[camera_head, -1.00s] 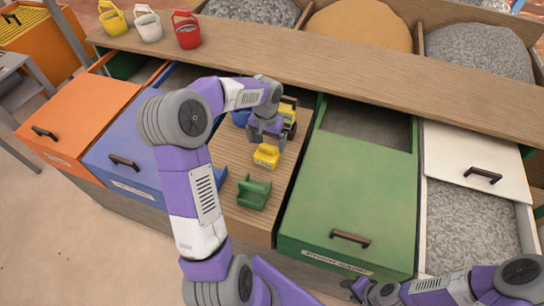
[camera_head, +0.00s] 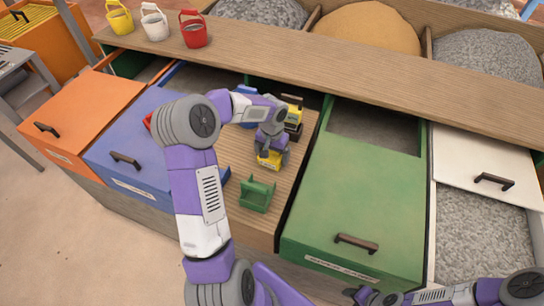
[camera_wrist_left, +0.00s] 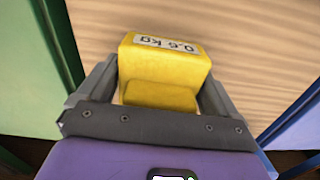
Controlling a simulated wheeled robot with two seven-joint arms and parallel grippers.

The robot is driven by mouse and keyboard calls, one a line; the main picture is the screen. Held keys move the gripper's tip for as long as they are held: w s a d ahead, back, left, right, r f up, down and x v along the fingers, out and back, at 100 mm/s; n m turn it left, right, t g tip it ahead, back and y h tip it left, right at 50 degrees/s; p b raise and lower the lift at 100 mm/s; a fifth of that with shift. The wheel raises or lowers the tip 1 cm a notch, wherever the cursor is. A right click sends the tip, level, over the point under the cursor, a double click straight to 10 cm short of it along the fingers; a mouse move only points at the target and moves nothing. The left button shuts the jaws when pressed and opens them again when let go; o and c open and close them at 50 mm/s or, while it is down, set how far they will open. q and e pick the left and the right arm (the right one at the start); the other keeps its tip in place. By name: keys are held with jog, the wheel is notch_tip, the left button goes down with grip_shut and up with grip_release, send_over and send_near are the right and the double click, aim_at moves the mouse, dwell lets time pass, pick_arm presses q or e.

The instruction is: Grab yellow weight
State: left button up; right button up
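The yellow weight (camera_head: 268,161) sits on the wooden surface between the blue and green drawers. In the left wrist view the yellow weight (camera_wrist_left: 165,62) carries an upside-down label that seems to read 0.5 kg. My left gripper (camera_head: 273,153) is lowered over it. In the wrist view its two fingers (camera_wrist_left: 160,88) stand on either side of the weight, open, with a thin gap showing at the left finger. My right gripper (camera_head: 358,293) is at the bottom edge, far from the weight; its fingers are too small to judge.
A green weight (camera_head: 257,194) stands in front of the yellow one. The green drawer (camera_head: 350,205) lies to the right and the blue drawer (camera_head: 130,150) to the left. A wooden shelf (camera_head: 340,65) runs behind.

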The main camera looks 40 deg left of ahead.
pick_arm(q)
jog(key=shift+r, duration=0.1)
jog(key=c, duration=1.1)
